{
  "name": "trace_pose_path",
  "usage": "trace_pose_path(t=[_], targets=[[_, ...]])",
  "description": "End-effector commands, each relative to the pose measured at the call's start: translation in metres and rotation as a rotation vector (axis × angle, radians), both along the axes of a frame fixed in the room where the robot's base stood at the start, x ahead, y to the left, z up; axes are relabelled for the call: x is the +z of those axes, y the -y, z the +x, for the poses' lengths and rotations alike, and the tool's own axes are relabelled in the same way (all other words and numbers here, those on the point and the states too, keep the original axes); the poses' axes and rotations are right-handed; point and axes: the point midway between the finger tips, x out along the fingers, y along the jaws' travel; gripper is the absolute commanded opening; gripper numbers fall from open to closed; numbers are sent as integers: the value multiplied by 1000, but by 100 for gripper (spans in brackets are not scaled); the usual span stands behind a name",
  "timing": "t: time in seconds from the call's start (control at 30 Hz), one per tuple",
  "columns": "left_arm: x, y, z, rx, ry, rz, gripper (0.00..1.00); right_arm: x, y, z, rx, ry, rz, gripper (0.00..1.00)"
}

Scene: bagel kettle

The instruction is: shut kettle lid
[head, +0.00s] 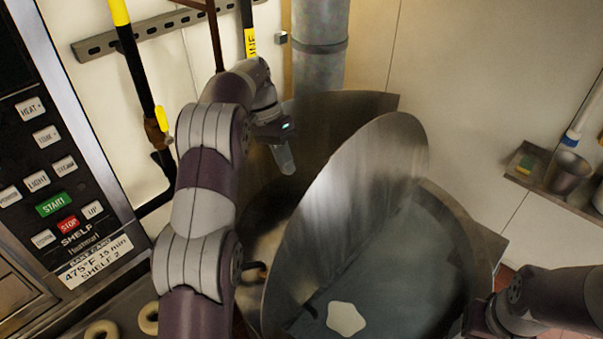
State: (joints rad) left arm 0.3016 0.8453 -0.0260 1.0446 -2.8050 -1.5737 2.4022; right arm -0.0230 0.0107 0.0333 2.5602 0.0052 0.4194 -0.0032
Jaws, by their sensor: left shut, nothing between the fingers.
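The kettle (465,235) is a large round metal vessel at the centre right, with greyish liquid and a pale patch (345,318) showing inside. Its lid (350,205) is a big shiny steel disc, standing steeply tilted up, so the kettle is open on the right side. My left gripper (284,158) is shut and empty, behind and to the upper left of the lid's raised edge, with a gap in the picture. My left arm hides part of the kettle's left side. My right arm comes in at the lower right, beside the kettle's rim; its gripper is out of view.
An oven control panel (50,160) stands at the left, with bagels (102,330) on a surface below it. A vertical pipe (319,50) and a metal back panel (365,101) are behind the lid. A wall shelf (530,176) with a metal cup (567,172) is at the right.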

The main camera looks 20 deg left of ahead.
Motion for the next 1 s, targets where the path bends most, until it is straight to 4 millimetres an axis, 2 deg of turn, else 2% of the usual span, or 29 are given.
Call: trace_pose_path(t=[0.03,0.1,0.17,0.3,0.47,0.83,1.0], targets=[[-4,5,-2,0,-4,-2,0,8,0,0,0,0,0,66],[-16,10,-5,-1,-3,-1,0,13,0,0,0,0,0,66],[-9,21,-9,-4,1,0,0,22,0,0,0,0,0,66],[-9,37,-15,-2,0,-1,0,31,0,0,0,1,0,66],[-11,44,-18,0,1,-1,0,33,0,0,0,0,0,66],[-11,46,-18,0,2,-1,0,32,0,0,0,0,0,66],[-8,59,-24,-3,1,-1,0,32,0,0,0,0,0,66]])
